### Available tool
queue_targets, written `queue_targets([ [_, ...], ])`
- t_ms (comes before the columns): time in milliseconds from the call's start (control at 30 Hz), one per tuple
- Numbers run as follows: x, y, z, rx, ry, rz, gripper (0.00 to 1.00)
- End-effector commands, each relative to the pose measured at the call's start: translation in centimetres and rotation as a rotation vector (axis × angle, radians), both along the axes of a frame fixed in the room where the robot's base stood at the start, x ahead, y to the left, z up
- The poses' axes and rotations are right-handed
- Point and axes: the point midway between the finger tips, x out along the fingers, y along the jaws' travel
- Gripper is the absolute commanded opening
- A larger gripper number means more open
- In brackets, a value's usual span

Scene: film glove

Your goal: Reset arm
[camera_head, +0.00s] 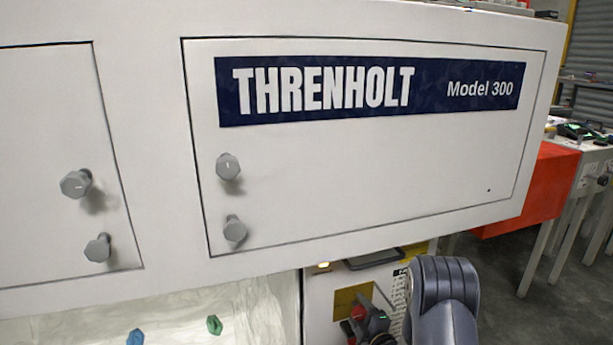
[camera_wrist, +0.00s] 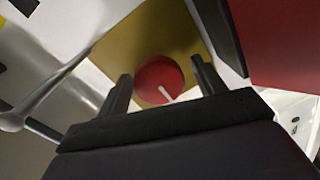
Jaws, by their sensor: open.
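My arm (camera_head: 445,295) rises at the lower right of the head view, beside the front of a white machine. In the wrist view my gripper (camera_wrist: 161,68) is open, with its two dark fingers apart. A round red knob (camera_wrist: 155,76) with a pale mark shows between the fingers, on a yellow plate (camera_wrist: 120,45). I cannot tell whether the fingers touch the knob. In the head view the yellow plate (camera_head: 345,299) is low on the machine's control panel, partly covered by dark and red parts that I cannot separate clearly.
The white cabinet front (camera_head: 350,180) with a blue THRENHOLT label (camera_head: 370,88) fills the upper view. Grey knobs (camera_head: 228,166) stick out of it. Green (camera_head: 214,324) and teal (camera_head: 135,337) pieces sit below, at a clear-lined opening. A red block (camera_head: 535,190) and workbenches stand right.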

Motion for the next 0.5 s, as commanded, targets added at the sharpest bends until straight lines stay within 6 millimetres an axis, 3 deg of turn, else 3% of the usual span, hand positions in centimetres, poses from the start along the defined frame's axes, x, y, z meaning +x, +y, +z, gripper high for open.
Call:
queue_targets([
  [500, -0.02, -0.08, 0.15, 0.383, 0.124, 0.0, 0.65],
])
